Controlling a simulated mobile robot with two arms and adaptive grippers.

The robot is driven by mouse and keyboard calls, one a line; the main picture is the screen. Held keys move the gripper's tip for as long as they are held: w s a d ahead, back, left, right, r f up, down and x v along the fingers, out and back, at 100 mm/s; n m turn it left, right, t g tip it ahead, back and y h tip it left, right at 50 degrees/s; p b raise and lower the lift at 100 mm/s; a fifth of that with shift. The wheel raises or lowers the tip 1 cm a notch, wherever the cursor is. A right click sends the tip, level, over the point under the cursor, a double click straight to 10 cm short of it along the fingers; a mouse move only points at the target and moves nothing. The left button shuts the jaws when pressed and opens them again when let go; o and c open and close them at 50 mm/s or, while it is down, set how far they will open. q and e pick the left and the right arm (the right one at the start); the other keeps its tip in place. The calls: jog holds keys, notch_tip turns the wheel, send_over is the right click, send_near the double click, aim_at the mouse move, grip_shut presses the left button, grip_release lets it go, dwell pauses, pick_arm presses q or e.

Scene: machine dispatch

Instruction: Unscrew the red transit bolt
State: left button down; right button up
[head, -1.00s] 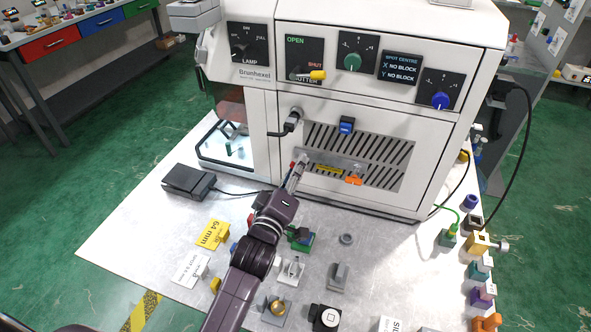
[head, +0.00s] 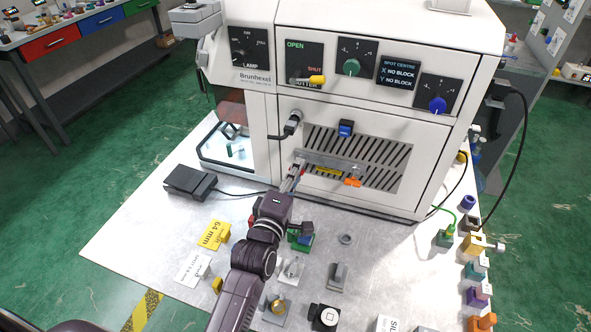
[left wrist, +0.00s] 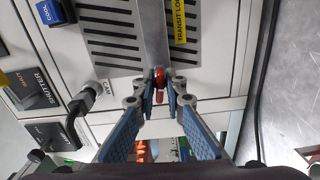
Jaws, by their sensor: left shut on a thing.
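The red transit bolt (left wrist: 160,77) shows in the left wrist view at the lower end of a grey metal bar (left wrist: 153,35). My left gripper (left wrist: 160,93) has its two fingertips closed around the bolt from both sides. In the head view the left gripper (head: 294,177) reaches up to the left end of the bar (head: 335,162) on the front of the white machine (head: 290,105). The fingers hide most of the bolt there. A yellow transit lock label (left wrist: 179,20) sits beside the bar. My right gripper is not in view.
A blue latch (head: 345,128) and an orange part (head: 352,181) are on the machine's slotted front. A grey cable plug (head: 292,123) is left of the slots. A black pedal (head: 188,182) and several small fixtures stand on the metal table (head: 150,215).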

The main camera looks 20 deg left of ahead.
pick_arm(q)
jog(key=shift+n+p, duration=0.5)
jog(key=shift+n, duration=1.5)
jog(key=c, duration=1.9)
grip_release()
jog(key=s+p, duration=0.1)
jog(key=s, duration=0.3)
jog(key=shift+a+p, duration=0.1)
jog(key=shift+p, duration=0.3)
